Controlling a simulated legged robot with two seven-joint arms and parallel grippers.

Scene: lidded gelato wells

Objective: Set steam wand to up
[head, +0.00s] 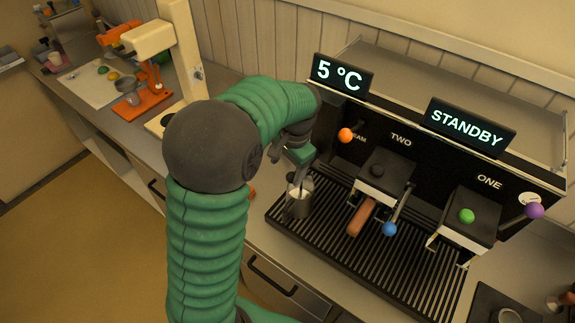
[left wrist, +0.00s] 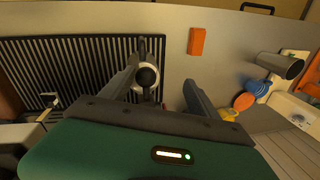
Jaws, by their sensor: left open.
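The espresso machine (head: 408,140) stands on the counter, with an orange ball knob (head: 345,135) on its front, beside partly hidden lettering ending in "AM". A thin metal wand (head: 303,178) seems to point down at a metal pitcher (head: 298,203) on the drip tray's left end; my arm hides its upper part. My left gripper (head: 299,158) is just above the pitcher, beside the wand. In the left wrist view its open fingers (left wrist: 160,72) are spread, with a dark round-ended metal part (left wrist: 147,76) beside the left finger. I cannot tell whether they touch. My right gripper is out of view.
The drip tray (head: 345,245) runs along the machine's front. Blue (head: 390,229), green (head: 467,215) and purple (head: 534,211) ball knobs sit to the right. Displays read "5 °C" (head: 341,75) and "STANDBY" (head: 467,124). An orange and cream appliance (head: 155,40) stands at the back left.

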